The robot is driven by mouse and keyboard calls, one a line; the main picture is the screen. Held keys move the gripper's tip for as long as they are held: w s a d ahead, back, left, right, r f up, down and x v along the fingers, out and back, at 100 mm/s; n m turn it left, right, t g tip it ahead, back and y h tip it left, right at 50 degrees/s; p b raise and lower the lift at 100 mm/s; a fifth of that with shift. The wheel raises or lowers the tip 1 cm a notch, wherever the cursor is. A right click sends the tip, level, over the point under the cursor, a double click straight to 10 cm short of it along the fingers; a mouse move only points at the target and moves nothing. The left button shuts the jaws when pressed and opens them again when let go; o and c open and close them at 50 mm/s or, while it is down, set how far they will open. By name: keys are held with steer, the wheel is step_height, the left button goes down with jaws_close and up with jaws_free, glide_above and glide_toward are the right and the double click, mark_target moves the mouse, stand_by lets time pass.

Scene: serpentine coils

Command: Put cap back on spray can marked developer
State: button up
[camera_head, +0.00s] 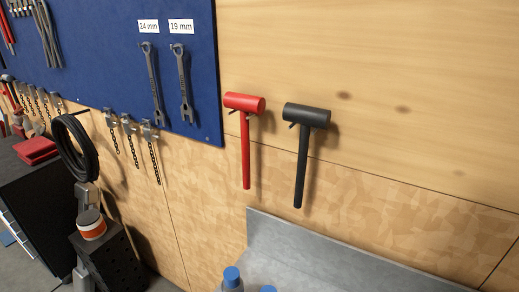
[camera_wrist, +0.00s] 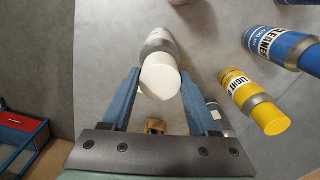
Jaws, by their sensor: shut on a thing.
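In the wrist view, my gripper (camera_wrist: 160,78) has its two blue fingers on either side of a white cap (camera_wrist: 160,80). The fingers are shut on it. A grey metallic part, like a can's shoulder (camera_wrist: 160,42), shows just beyond the cap. I cannot tell whether the cap is seated on it or held just above it. No "developer" marking is legible. My gripper and the white cap are not in the head view.
In the wrist view, a blue cleaner can (camera_wrist: 273,43) and a yellow can (camera_wrist: 240,88) stand to the right. A small brown object (camera_wrist: 155,126) shows between the fingers. In the head view, red (camera_head: 245,103) and black (camera_head: 306,115) mallets hang above the grey worktop (camera_head: 310,255).

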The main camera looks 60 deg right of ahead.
steer(key=shift+f, duration=0.55)
steer(key=shift+f+p, duration=0.25)
steer(key=shift+p, duration=0.15)
stand_by(1.3)
steer(key=o, duration=1.5)
steer(key=shift+c, duration=0.2)
steer(key=shift+r+p, duration=0.3)
steer(key=shift+r, duration=3.5)
jaws_close()
